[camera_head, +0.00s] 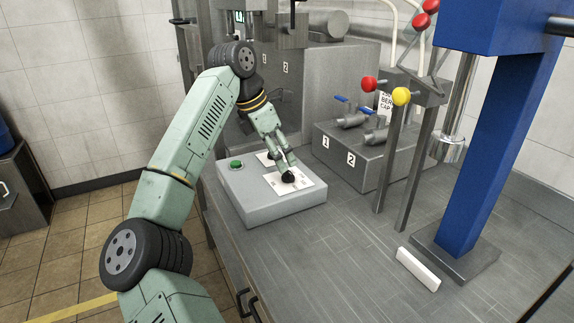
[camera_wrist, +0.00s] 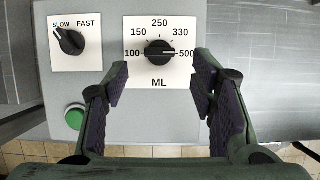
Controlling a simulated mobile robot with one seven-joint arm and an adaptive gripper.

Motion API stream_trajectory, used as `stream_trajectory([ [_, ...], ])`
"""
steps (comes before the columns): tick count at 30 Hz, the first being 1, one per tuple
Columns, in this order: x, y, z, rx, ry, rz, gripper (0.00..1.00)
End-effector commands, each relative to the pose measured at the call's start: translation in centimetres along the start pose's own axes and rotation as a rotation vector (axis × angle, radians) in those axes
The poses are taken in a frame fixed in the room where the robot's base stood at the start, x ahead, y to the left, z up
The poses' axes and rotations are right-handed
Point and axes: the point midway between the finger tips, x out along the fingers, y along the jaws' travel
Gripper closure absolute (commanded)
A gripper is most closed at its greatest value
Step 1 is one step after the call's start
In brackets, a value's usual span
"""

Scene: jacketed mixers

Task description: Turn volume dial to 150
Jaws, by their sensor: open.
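The volume dial (camera_wrist: 158,52) is a black knob on a white card marked 100, 150, 250, 330, 500 and ML. Its white pointer line faces right, to 500. The card sits on a grey control box (camera_head: 262,208) on the bench. My gripper (camera_wrist: 160,82) is open and empty, its fingertips apart to the left and right, near the card's lower part. The dial lies between and just ahead of them in the wrist view; contact is not visible. In the head view my gripper (camera_head: 285,168) is right at the dial (camera_head: 289,178), partly hiding it.
A SLOW/FAST dial (camera_wrist: 70,41), turned to SLOW, and a green button (camera_wrist: 75,117) share the box. A valve block (camera_head: 350,160), red and yellow knobbed levers (camera_head: 401,96) and a blue stand (camera_head: 497,140) stand right. A white bar (camera_head: 418,269) lies on open bench.

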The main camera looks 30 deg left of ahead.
Motion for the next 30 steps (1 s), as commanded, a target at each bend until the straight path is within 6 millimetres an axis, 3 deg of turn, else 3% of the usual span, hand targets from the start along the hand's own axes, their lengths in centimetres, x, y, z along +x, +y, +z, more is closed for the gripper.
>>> stream_trajectory([
  [6, 3.6, -0.1, 0.1, 0.001, -0.003, -0.003, 0.48],
  [12, 5.2, -0.1, 0.1, 0.002, -0.003, -0.001, 0.48],
  [21, 5.4, -0.1, 0.1, 0.001, -0.003, 0.0, 0.49],
  [30, 5.4, -0.1, 0.1, 0.001, -0.003, 0.0, 0.69],
])
